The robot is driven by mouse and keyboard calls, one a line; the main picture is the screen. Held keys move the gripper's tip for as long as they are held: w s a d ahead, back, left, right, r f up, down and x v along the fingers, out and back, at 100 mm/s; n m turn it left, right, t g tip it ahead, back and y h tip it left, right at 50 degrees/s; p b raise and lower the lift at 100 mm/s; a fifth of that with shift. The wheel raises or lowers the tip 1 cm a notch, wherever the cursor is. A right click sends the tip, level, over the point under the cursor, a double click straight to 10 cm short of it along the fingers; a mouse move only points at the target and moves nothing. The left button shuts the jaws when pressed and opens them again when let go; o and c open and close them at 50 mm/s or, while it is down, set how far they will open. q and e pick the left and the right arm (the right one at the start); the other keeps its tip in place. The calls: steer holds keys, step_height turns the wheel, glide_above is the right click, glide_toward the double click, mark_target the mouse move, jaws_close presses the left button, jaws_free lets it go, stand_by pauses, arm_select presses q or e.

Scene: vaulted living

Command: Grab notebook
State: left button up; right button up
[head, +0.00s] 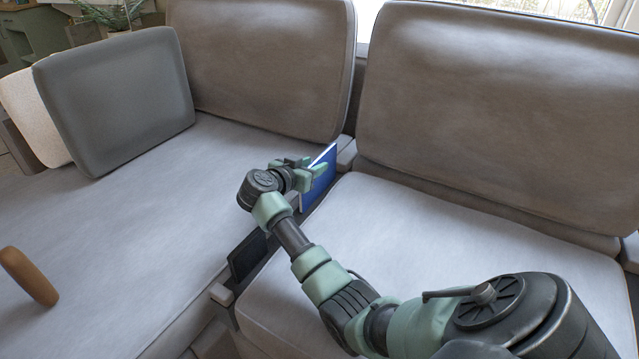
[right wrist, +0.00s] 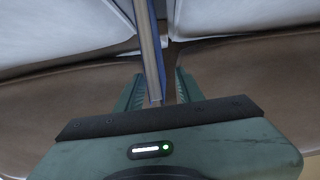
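A blue notebook (head: 319,181) with a pale edge stands upright in the gap between the two sofa seats, near the backrests. My right gripper (head: 312,170) reaches it from the front, and its fingers overlap the notebook in the head view. In the right wrist view, the notebook (right wrist: 152,55) shows edge-on between the two fingers (right wrist: 157,88). The fingers look apart, with some room beside the notebook, so the gripper appears open around it. The lower part of the notebook is hidden in the gap. My left gripper is not in view.
A dark flat object (head: 248,256) stands in the same gap, nearer the front. A grey cushion (head: 115,98) leans at the left, and backrests (head: 500,110) rise behind. A brown rounded object (head: 28,276) is at the left edge. The seats (head: 150,225) are largely clear.

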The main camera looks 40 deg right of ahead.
steer(key=shift+w+d+f, duration=0.15)
steer(key=shift+w+d, duration=0.05)
steer(key=shift+d, duration=0.45)
jaws_close()
stand_by(0.9)
